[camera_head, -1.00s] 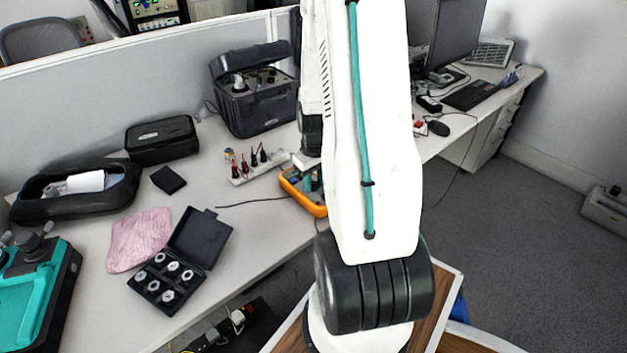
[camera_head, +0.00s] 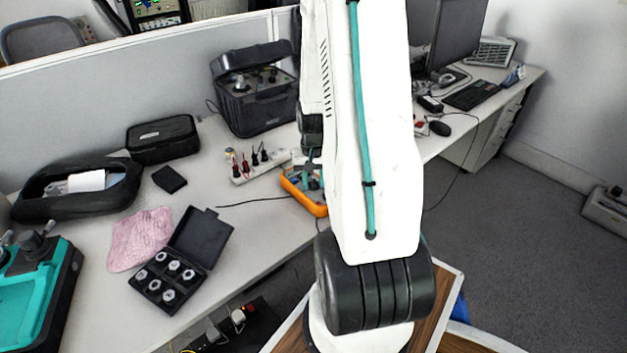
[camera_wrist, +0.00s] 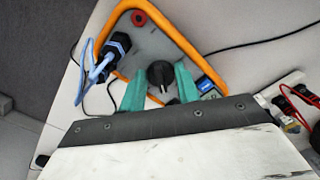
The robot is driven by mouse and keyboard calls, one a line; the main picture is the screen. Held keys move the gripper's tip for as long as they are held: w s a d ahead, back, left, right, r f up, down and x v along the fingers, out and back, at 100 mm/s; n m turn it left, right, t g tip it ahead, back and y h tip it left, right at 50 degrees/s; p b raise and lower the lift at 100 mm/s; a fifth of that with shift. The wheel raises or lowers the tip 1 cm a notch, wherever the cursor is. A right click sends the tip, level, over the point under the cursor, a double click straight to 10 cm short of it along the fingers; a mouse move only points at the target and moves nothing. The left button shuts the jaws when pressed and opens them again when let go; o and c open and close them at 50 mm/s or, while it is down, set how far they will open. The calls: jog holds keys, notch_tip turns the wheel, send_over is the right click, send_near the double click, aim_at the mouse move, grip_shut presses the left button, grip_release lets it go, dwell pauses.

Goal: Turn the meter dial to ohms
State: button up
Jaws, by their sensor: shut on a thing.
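The meter (camera_head: 318,210) with its orange case lies on the desk beside my arm in the head view, partly hidden by it. In the wrist view the meter (camera_wrist: 128,18) shows its grey face, a red socket and a black plug with blue leads. Its black dial (camera_wrist: 160,72) sits between the teal fingers of my gripper (camera_wrist: 159,80). The gripper is shut on the dial, one finger on each side. A pale mark shows on the dial's near side. The dial's printed labels are too small to read.
A white strip with red and black plugs (camera_head: 240,172) stands left of the meter. A black case box (camera_head: 255,105) is behind it. An open black box of metal pieces (camera_head: 200,238) and a pink cloth (camera_head: 138,238) lie further left. A dark cable runs to the meter.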

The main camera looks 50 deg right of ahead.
aim_at(313, 182)
jog(key=shift+m, duration=0.5)
jog(key=o, duration=1)
notch_tip(313, 182, up, 8)
jog(key=shift+f, duration=0.1)
dwell(0.4)
